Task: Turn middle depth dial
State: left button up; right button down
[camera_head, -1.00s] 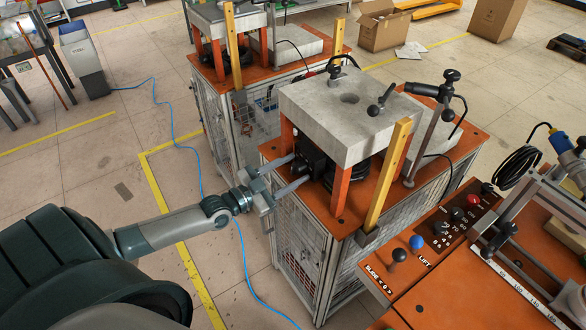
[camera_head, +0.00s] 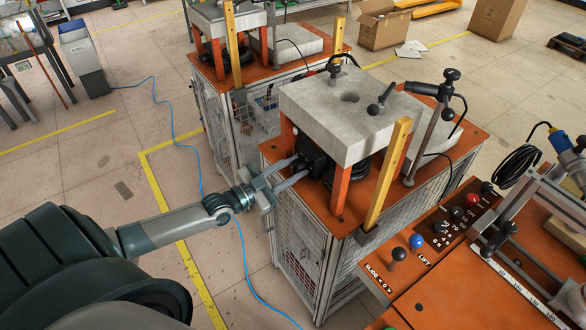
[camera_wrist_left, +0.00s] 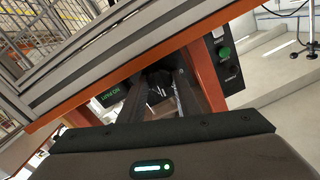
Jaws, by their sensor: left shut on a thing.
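The heater in the middle of the head view has a thick grey slab (camera_head: 335,115) on orange legs over an orange top. Under the slab is a black block with a dark knob (camera_head: 311,153) facing left, which I take for the depth dial. My left gripper (camera_head: 296,170) reaches in from the left with its fingers shut on this dial, hiding part of it. In the left wrist view the fingers run forward to the black dial (camera_wrist_left: 160,84), which is dark and partly hidden. My right gripper is not in view.
A yellow upright bar (camera_head: 388,175) and an orange leg (camera_head: 341,188) stand right of the dial. A control panel (camera_head: 450,235) with knobs is at the right. A second station (camera_head: 240,85) stands behind. A blue cable crosses the floor at left.

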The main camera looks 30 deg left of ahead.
pick_arm(q)
jog(key=n, duration=0.2)
jog(key=shift+n, duration=0.4)
jog(key=n, duration=0.3)
jog(key=shift+a+n, duration=0.1)
jog(key=shift+n, duration=0.2)
jog(key=n, duration=0.3)
jog(key=shift+g, duration=0.3)
jog(key=shift+w+a+n+b, duration=0.15)
jog(key=shift+n+b, duration=0.2)
jog(key=shift+n, duration=1.45)
